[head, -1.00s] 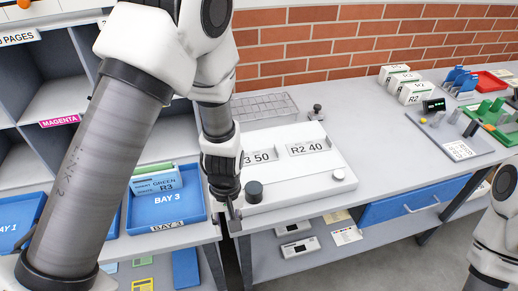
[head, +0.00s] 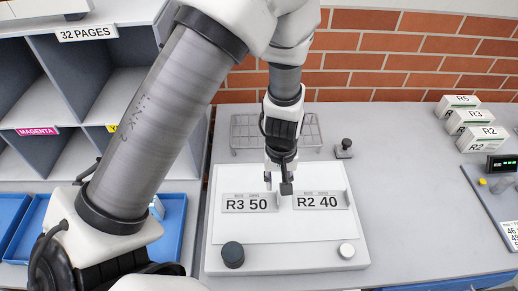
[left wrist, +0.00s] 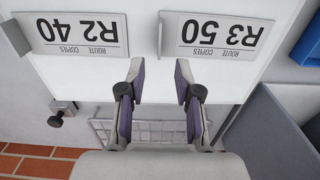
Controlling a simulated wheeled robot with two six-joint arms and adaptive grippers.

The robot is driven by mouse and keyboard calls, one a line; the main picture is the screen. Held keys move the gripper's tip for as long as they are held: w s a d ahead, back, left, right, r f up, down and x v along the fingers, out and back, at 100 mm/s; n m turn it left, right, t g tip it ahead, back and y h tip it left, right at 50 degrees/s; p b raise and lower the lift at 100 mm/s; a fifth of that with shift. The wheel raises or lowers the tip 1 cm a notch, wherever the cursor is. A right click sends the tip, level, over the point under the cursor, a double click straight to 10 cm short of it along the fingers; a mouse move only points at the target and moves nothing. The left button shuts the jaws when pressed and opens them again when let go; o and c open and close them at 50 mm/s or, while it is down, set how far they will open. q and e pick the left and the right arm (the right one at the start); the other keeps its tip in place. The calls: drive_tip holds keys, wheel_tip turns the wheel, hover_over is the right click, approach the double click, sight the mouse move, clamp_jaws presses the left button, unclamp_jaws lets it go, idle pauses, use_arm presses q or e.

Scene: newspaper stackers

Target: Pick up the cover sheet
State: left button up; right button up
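A plain white sheet (head: 290,228), perhaps the cover sheet, lies on the white board (head: 290,262). My left gripper (head: 277,183) is over the far part of the board, behind the gap between the signs. In the left wrist view my left gripper (left wrist: 158,84) has its fingers apart with nothing between them. The signs show upside down there, R2 40 (left wrist: 82,34) and R3 50 (left wrist: 218,37). My right gripper is out of view.
A wire rack (head: 246,131) lies behind the board, with a small dark knobbed post (head: 344,148) beside it. Grey shelves stand at left.

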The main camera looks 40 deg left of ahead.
sight(277, 193)
use_arm(q)
wheel_tip(277, 193, down, 4)
drive_tip(key=shift+s+f+b, duration=0.15)
drive_tip(key=shift+f+b, duration=0.1)
drive_tip(key=shift+b, duration=0.15)
drive_tip(key=shift+w+d+f, duration=0.1)
drive_tip(key=shift+w+f, duration=0.1)
drive_tip(key=shift+w, duration=0.2)
drive_tip(key=shift+s+r, duration=0.2)
drive_tip(key=shift+s, duration=0.1)
clamp_jaws()
drive_tip(key=shift+s, duration=0.15)
